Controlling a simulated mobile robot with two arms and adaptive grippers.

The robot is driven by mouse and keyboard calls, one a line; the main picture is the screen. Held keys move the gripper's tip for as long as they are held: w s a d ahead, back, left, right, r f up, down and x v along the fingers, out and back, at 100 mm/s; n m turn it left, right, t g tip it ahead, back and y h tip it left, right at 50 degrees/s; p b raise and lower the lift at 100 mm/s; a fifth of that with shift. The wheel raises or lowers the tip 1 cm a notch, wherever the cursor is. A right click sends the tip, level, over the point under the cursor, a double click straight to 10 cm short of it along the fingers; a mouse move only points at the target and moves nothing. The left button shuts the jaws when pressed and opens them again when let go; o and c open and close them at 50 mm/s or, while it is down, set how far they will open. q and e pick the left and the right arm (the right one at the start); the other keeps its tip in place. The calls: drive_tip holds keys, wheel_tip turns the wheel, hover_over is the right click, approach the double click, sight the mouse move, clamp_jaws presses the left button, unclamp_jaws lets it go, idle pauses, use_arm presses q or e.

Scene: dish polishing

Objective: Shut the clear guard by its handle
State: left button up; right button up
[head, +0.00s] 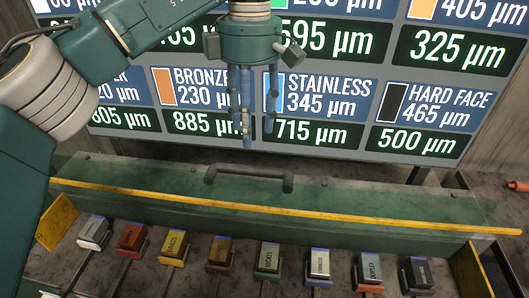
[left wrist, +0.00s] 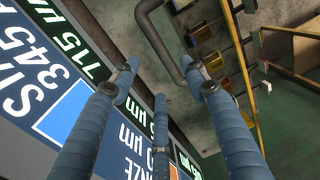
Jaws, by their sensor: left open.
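The guard's dark bar handle (head: 250,171) stands at the back of the green housing, near the middle. A long yellow-edged strip (head: 300,213) runs across in front of it. The clear pane itself is hard to make out, so I cannot tell how far the guard is open. My left gripper (head: 257,138) hangs above and behind the handle, fingers down, open and empty, apart from it. In the left wrist view, the handle (left wrist: 157,42) shows as a bent dark pipe beyond the blue fingertips (left wrist: 163,73). My right gripper is in neither view.
Several labelled blocks (head: 269,257) stand in a row in front of the strip. Yellow end plates (head: 56,222) flank the row. A large sign (head: 420,105) with thickness figures stands close behind my left gripper. An orange-tipped item (head: 518,186) lies at far right.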

use_arm(q)
drive_tip(key=f, duration=0.2)
drive_tip(key=a+f, duration=0.1)
drive_tip(key=shift+s+f, duration=0.25)
drive_tip(key=shift+s, duration=0.05)
drive_tip(key=shift+d+f+p, duration=0.15)
drive_tip(key=shift+f+p, duration=0.3)
drive_tip(key=shift+f, duration=0.4)
drive_tip(key=f, duration=0.4)
drive_tip(key=shift+s+d+p, duration=0.1)
drive_tip(key=shift+d+p, duration=0.1)
drive_tip(key=shift+p, duration=0.15)
drive_tip(key=shift+c, duration=0.6)
drive_tip(key=c, duration=0.9)
clamp_jaws()
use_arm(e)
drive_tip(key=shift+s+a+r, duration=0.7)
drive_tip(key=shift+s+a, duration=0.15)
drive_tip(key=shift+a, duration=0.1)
